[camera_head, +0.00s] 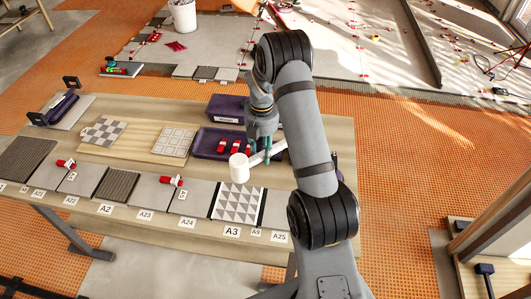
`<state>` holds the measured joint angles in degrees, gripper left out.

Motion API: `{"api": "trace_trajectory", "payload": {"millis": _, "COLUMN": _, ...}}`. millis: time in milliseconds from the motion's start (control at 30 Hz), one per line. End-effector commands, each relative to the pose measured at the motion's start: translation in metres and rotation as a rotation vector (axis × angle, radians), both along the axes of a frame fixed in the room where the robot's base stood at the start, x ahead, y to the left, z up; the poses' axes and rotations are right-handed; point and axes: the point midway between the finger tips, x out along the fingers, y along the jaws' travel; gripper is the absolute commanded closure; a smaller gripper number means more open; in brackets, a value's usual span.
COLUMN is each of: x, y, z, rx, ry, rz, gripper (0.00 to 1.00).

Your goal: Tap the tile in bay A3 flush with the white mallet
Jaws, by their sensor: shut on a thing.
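The A3 tile (240,204), with a grey and white triangle pattern, lies in the front row behind its A3 label (232,231). The white mallet (239,168) has a cylindrical head and a pale handle running up to the right. My gripper (261,153) is shut on the mallet's handle. The mallet head appears over the back edge of the A3 tile; whether it touches the tile cannot be told. The tile's height against its neighbours is too small to tell.
Neighbouring bays hold plain grey and ribbed tiles, with labels such as A24 (187,223) and A25 (279,237). Red clips (171,181) lie on some tiles. A purple tray (205,143) with red pieces and a purple bin (226,107) stand behind. Patterned tiles (174,142) lie on a board at left.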

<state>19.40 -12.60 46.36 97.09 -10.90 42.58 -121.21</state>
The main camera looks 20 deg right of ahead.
Motion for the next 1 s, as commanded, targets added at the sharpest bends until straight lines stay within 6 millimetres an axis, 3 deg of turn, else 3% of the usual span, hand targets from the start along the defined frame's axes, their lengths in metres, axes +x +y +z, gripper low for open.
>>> {"api": "trace_trajectory", "payload": {"millis": 700, "x": 0.000, "y": -0.001, "z": -0.081, "rx": 0.001, "ry": 0.000, "rz": -0.002, "gripper": 1.00}}
{"api": "trace_trajectory", "payload": {"millis": 833, "x": 0.000, "y": -0.001, "z": -0.076, "rx": 0.000, "ry": -0.001, "rz": -0.002, "gripper": 1.00}}
{"api": "trace_trajectory", "payload": {"millis": 1000, "x": 0.000, "y": -0.001, "z": -0.050, "rx": -0.001, "ry": -0.002, "rz": -0.001, "gripper": 1.00}}
